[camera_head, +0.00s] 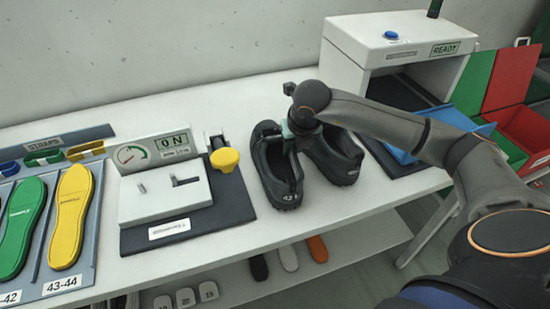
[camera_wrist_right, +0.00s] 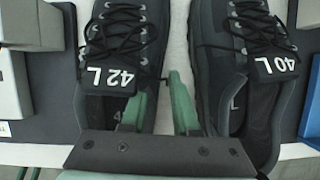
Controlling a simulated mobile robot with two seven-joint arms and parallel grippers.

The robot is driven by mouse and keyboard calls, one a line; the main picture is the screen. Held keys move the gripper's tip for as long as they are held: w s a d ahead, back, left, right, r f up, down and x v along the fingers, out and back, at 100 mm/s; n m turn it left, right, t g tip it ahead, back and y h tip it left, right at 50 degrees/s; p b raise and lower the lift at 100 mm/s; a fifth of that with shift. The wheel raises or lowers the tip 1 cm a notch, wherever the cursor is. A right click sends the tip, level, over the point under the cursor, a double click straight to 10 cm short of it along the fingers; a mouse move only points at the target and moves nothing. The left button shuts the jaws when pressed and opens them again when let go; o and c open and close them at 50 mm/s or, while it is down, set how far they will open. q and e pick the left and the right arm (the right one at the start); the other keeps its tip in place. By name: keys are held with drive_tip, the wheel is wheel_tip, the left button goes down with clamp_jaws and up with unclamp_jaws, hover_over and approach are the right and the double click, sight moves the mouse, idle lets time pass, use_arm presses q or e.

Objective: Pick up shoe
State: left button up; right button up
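Two black lace-up shoes stand upright side by side on the white table. The left shoe (camera_head: 279,184) has a tongue tag reading 42 L in the right wrist view (camera_wrist_right: 112,77). The right shoe (camera_head: 343,163) is tagged 40 L in the wrist view (camera_wrist_right: 276,66). My right gripper (camera_head: 297,143) is down at the shoes. In the wrist view its green fingers (camera_wrist_right: 163,88) are apart, one at the 42 L shoe's opening and the other in the gap between the shoes. The shoe's side wall appears to lie between them; contact is unclear. My left gripper is out of view.
A press station (camera_head: 165,196) with a gauge and yellow knob (camera_head: 225,160) stands left of the shoes. A white machine (camera_head: 385,45) marked READY, with a blue tray (camera_head: 450,117), stands to the right. Green and yellow insoles (camera_head: 72,215) lie far left.

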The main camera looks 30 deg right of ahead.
drive_tip(key=shift+w+f, duration=0.15)
drive_tip(key=shift+f, duration=0.3)
clamp_jaws()
drive_tip(key=shift+r, duration=0.15)
idle(1.0)
